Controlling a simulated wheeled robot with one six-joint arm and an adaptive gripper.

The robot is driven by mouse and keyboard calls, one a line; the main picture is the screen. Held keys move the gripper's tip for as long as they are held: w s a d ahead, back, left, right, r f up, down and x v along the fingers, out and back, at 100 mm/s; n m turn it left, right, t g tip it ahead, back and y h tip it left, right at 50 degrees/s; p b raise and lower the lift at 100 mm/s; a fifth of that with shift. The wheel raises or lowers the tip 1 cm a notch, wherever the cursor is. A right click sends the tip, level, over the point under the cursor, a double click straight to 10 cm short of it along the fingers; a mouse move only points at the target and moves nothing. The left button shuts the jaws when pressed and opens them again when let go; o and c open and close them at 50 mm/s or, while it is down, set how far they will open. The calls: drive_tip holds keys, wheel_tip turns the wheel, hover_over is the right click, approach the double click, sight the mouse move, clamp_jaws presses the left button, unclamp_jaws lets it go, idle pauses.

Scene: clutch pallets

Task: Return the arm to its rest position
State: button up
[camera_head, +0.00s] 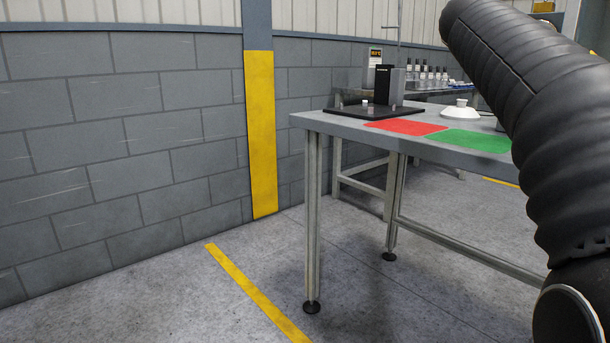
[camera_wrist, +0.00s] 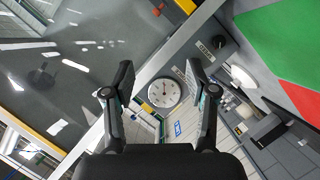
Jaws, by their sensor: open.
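My arm (camera_head: 545,110), in a black ribbed sleeve, rises along the right side of the head view; its gripper end is outside that view. In the wrist view my gripper (camera_wrist: 161,75) is open, its two black fingers spread apart with nothing held between them. A round white dial (camera_wrist: 163,92) shows beyond the gap between the fingers, apart from them. The wrist view is tilted, with the grey table's pale edge running diagonally across it.
The grey table (camera_head: 340,124) carries a red mat (camera_head: 405,127), a green mat (camera_head: 470,140), a white domed piece (camera_head: 460,110) and a black stand (camera_head: 388,88). Several bottles (camera_head: 428,76) stand behind. A block wall (camera_head: 120,150) is at left; the floor before it is clear.

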drive_tip(key=s+a+f+n+y+p, duration=0.1)
drive_tip(key=s+a+f+y, duration=0.3)
drive_tip(key=s+a+f, duration=0.4)
drive_tip(key=s+a+f+n+y+p, duration=0.1)
drive_tip(key=s+a+f+y+p, duration=0.3)
drive_tip(key=s+a+f, duration=0.4)
drive_tip(key=s+a+f+n+y+p, duration=0.1)
drive_tip(key=s+a+f+y, duration=0.4)
drive_tip(key=f, duration=1.3)
drive_tip(key=s+a+p, duration=0.1)
drive_tip(key=s+a, duration=0.2)
drive_tip(key=a, duration=0.1)
drive_tip(key=shift+s+a+f+n+y, duration=0.2)
drive_tip(key=shift+s+a+n+y, duration=0.1)
